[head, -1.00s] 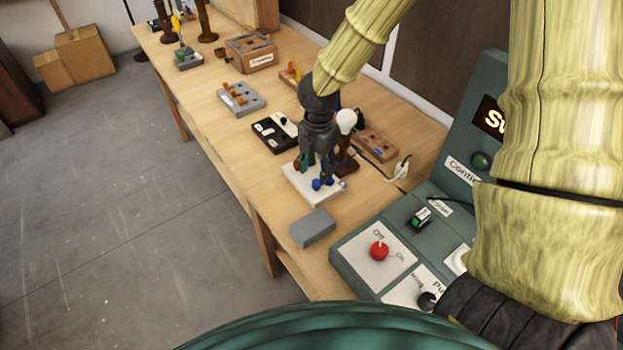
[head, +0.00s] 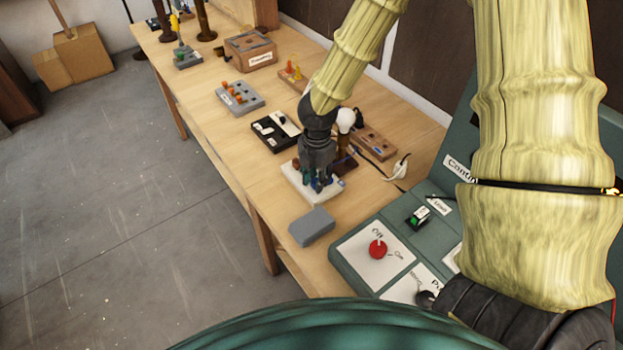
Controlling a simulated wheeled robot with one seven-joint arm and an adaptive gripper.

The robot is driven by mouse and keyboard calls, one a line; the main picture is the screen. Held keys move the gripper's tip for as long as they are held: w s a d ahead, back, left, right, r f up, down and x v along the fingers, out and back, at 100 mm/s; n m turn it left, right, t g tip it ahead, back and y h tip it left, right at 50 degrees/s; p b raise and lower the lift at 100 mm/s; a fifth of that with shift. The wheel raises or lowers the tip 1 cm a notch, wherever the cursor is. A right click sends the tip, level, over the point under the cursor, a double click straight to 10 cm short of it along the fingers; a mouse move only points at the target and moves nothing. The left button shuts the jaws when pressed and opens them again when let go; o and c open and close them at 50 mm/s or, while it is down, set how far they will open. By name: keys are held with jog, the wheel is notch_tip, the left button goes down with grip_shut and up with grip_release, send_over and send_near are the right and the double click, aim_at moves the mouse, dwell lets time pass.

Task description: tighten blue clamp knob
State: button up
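A white clamp base (head: 301,191) lies on the wooden bench, with small red and blue parts on it. The blue clamp knob (head: 317,186) is mostly hidden by my gripper. My dark grey gripper (head: 318,182) points down over the base, its fingers at the blue knob. Whether the fingers touch or grip the knob cannot be made out at this size. A small blue and silver part (head: 341,183) shows at the base's right edge.
A grey block (head: 312,227) lies in front of the base. A green control panel with a red knob (head: 377,249) stands at right. A white bulb (head: 345,119) and a black switch board (head: 275,131) are close behind my gripper. A white plug (head: 399,169) lies to the right.

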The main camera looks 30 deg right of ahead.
grip_shut()
jog(key=shift+a, duration=0.4)
jog(key=shift+d, duration=0.2)
jog(key=shift+d+m, duration=0.3)
jog(key=shift+m, duration=0.5)
jog(key=m, duration=0.4)
jog(key=shift+m, duration=0.4)
jog(key=shift+s+m+p, duration=0.15)
jog(key=shift+m+p, duration=0.2)
jog(key=shift+m, duration=1.05)
jog(key=shift+a+f, duration=0.1)
jog(key=o, duration=0.6)
grip_release()
jog(key=shift+c, duration=0.2)
